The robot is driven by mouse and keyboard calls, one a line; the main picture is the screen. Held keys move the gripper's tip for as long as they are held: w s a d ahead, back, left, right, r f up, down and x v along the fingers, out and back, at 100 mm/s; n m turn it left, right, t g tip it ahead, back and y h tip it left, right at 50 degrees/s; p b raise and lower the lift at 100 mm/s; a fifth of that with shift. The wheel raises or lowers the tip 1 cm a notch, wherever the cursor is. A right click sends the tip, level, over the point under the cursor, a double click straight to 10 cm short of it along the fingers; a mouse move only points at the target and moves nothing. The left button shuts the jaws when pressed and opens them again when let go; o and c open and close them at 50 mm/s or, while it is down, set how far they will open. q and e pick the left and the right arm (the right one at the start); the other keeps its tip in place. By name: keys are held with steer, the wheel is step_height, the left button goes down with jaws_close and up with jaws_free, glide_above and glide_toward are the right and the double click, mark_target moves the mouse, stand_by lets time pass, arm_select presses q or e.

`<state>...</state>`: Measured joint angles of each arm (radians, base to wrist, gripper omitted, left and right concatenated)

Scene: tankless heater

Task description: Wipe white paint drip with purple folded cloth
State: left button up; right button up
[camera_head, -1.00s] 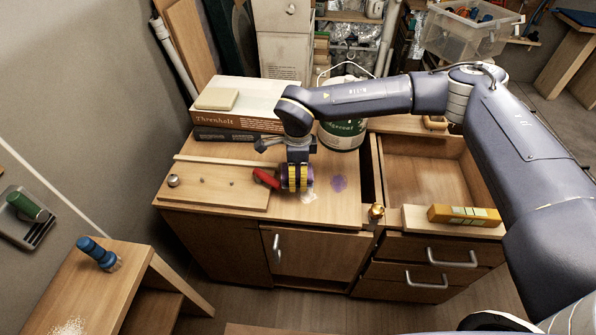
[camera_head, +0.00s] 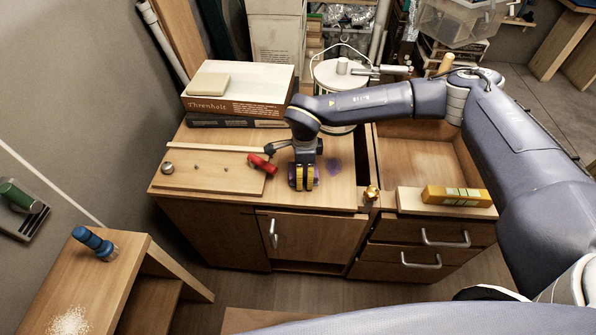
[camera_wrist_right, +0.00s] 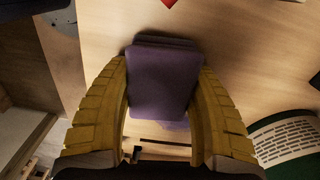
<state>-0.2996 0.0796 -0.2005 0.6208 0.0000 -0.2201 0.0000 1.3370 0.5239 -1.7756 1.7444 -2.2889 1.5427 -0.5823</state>
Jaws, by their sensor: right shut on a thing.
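My right gripper (camera_head: 303,182) points down at the front of the wooden cabinet top (camera_head: 345,195). In the right wrist view its yellow fingers (camera_wrist_right: 163,85) are shut on the purple folded cloth (camera_wrist_right: 160,80), which lies against or just above the wood. My left gripper is out of view.
A red-headed hammer (camera_head: 262,164) lies left of the gripper. Stacked books (camera_head: 235,95) and a paint can (camera_head: 340,80) stand behind. A brass knob-like piece (camera_head: 371,194) and a yellow level (camera_head: 455,196) are to the right. An open compartment (camera_head: 420,160) lies beyond the top.

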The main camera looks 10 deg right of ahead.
mark_target(292, 168)
steer(key=shift+s+d, duration=0.3)
steer(key=shift+d, duration=0.65)
steer(key=shift+s+d, duration=0.3)
steer(key=shift+d, duration=0.65)
steer(key=a, duration=0.2)
steer(key=w+a, duration=0.1)
steer(key=a, duration=0.1)
steer(key=w+a, duration=0.1)
steer(key=a, duration=0.2)
steer(key=shift+w+r, duration=0.1)
steer(key=shift+r, duration=0.1)
step_height(292, 168, up, 2)
steer(key=shift+w+r, duration=0.1)
steer(key=shift+r, duration=2.8)
